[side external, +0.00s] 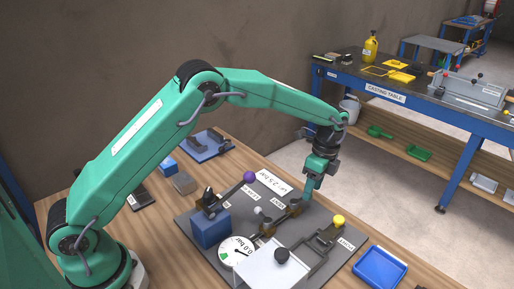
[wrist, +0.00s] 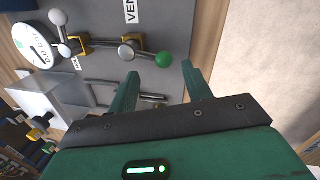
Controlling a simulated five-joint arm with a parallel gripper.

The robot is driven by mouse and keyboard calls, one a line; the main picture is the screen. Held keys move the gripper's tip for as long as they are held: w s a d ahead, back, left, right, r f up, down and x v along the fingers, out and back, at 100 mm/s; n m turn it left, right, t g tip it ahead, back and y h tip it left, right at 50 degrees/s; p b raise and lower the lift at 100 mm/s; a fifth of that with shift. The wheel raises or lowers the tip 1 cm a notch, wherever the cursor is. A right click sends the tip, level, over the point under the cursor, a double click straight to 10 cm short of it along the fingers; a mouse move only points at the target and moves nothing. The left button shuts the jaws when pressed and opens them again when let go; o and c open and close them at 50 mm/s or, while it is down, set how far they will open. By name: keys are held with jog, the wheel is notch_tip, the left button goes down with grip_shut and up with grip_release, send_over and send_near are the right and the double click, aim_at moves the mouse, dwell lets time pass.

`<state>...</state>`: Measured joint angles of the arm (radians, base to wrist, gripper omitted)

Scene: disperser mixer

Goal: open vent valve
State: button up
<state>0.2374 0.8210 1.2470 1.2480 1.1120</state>
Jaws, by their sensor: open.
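In the wrist view a lever with a green ball (wrist: 164,59) runs from a brass-coloured valve (wrist: 131,48), beside a partly cut-off label starting "VEN" (wrist: 130,10). My gripper (wrist: 160,68) is open and empty. The green ball appears between its two fingertips in the wrist view; I cannot tell the depth or any contact. In the side view my gripper (side external: 308,197) points down over the panel's far right part, close to the valve body (side external: 294,207). The green ball is not discernible there.
A grey panel (side external: 190,227) carries a white-knob lever (side external: 258,210), a purple ball (side external: 249,177), a yellow knob (side external: 338,220), a round gauge (side external: 236,251) and a clear box (side external: 270,272) with a black knob. A blue tray (side external: 379,268) lies right of the panel.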

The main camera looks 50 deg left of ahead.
jog(key=shift+w+r, duration=0.15)
jog(key=shift+r, duration=0.8)
jog(key=shift+w+r, duration=0.2)
jog(key=shift+r, duration=0.7)
jog(key=shift+w+r, duration=0.15)
jog(key=shift+r, duration=0.8)
jog(key=shift+c, duration=0.7)
jog(key=w+n+g, duration=0.1)
jog(key=n, duration=0.4)
jog(key=n+g, duration=0.1)
jog(key=n, duration=0.5)
jog(key=w+n, duration=0.1)
jog(key=n, duration=0.4)
jog(key=shift+w+d+f+g+y, duration=0.35)
jog(key=shift+f+g+y, duration=0.05)
jog(key=shift+f, duration=0.15)
jog(key=shift+a+x, duration=0.15)
jog(key=shift+x, duration=1.7)
jog(key=shift+a+x, duration=0.1)
jog(key=shift+x, duration=1.75)
